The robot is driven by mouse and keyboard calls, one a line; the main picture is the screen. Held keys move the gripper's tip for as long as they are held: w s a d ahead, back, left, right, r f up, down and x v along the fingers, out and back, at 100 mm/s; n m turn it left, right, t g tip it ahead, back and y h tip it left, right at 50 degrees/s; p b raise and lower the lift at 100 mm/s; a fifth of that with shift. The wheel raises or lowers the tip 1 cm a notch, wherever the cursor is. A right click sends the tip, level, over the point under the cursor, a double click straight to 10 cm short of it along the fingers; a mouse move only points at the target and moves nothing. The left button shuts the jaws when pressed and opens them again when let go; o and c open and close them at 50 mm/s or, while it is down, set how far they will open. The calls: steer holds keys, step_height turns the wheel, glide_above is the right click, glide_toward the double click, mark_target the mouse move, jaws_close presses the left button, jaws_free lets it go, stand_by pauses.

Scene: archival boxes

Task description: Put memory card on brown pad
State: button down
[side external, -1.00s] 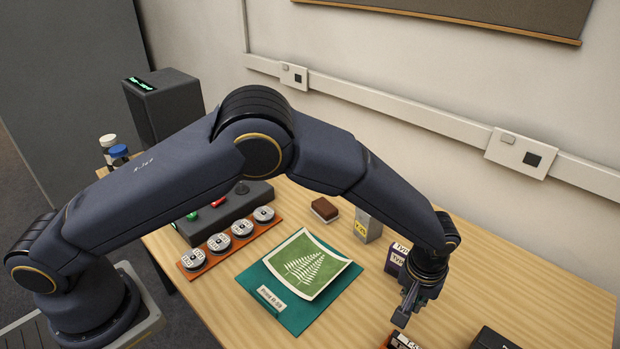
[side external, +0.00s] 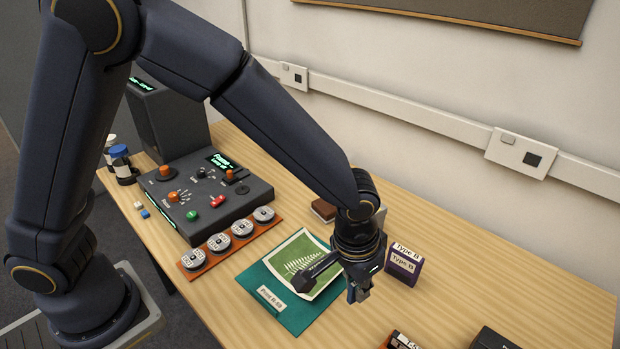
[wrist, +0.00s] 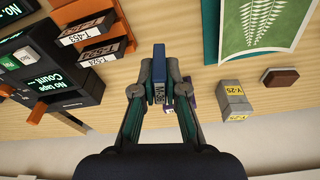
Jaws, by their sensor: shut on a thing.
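My gripper (wrist: 160,75) is shut on a small dark blue card with a white label (wrist: 159,92), which I take as the memory card. It is upright between the fingertips in the wrist view. In the side view my gripper (side external: 358,292) is in the air beside the right edge of the green fern print; the card is hard to make out there. A small brown block with a darker top (side external: 323,209) lies behind the print, and also shows in the wrist view (wrist: 281,77). I cannot tell whether it is the brown pad.
A fern print (side external: 297,255) lies on a teal folder (side external: 262,282). A purple box (side external: 403,262) stands right of my gripper. A grey box (wrist: 233,103) is near the brown block. Orange holders with labelled cartridges (wrist: 92,35) and a dark device (wrist: 45,70) are at the wrist view's left.

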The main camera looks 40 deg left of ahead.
steer(key=w+a+r+n, duration=0.15)
steer(key=w+a, duration=0.35)
steer(key=a, duration=0.8)
steer(key=w+a+r+n, duration=0.15)
steer(key=w+a, duration=0.25)
steer(key=a, duration=1)
glide_above(325, 210)
steer(key=a, duration=0.2)
steer(key=shift+m, duration=0.3)
steer(key=f, duration=0.8)
steer(key=shift+w+d+f, duration=0.25)
steer(key=shift+w+f, duration=0.1)
steer(key=shift+w, duration=0.05)
steer(key=shift+w+f, duration=0.3)
steer(key=shift+f, duration=1.7)
